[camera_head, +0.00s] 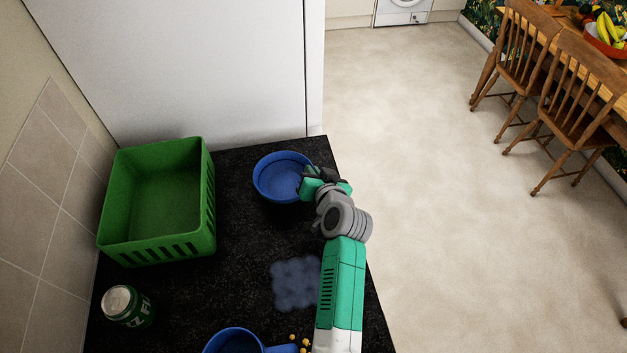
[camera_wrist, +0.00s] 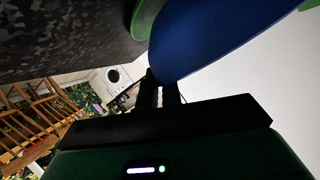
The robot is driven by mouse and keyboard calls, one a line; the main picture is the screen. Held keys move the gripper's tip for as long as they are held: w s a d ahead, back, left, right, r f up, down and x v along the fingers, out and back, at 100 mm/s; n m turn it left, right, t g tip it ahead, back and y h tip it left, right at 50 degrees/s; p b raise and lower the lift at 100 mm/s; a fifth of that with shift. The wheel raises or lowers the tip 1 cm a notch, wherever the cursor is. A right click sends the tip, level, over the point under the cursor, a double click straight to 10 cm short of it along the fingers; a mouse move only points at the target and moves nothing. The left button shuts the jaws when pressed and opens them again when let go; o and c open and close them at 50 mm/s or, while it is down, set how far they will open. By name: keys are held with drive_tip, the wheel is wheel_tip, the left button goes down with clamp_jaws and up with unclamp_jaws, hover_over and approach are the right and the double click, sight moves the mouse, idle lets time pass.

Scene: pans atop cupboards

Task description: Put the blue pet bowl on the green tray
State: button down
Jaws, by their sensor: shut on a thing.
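The blue pet bowl (camera_head: 281,176) is at the far end of the black counter in the head view, upright, with its right rim at my gripper (camera_head: 313,181). My gripper is shut on that rim. In the wrist view the bowl (camera_wrist: 205,35) fills the top right, against the fingers of my gripper (camera_wrist: 163,88). The green tray (camera_head: 158,251), a deep slotted basket, stands to the left of the bowl on the counter and looks empty. I cannot tell whether the bowl touches the counter.
A green can (camera_head: 128,306) stands in front of the tray. A white cupboard (camera_head: 180,65) rises behind. The counter (camera_head: 240,235) between tray and patch is clear.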

drive_tip(key=shift+f, duration=0.9)
drive_tip(key=c, duration=1.6)
unclamp_jaws()
drive_tip(key=shift+r, duration=0.1)
drive_tip(key=shift+r, duration=0.2)
drive_tip(key=p+v, duration=0.8)
drive_tip(key=v, duration=0.4)
drive_tip(key=shift+s, duration=0.1)
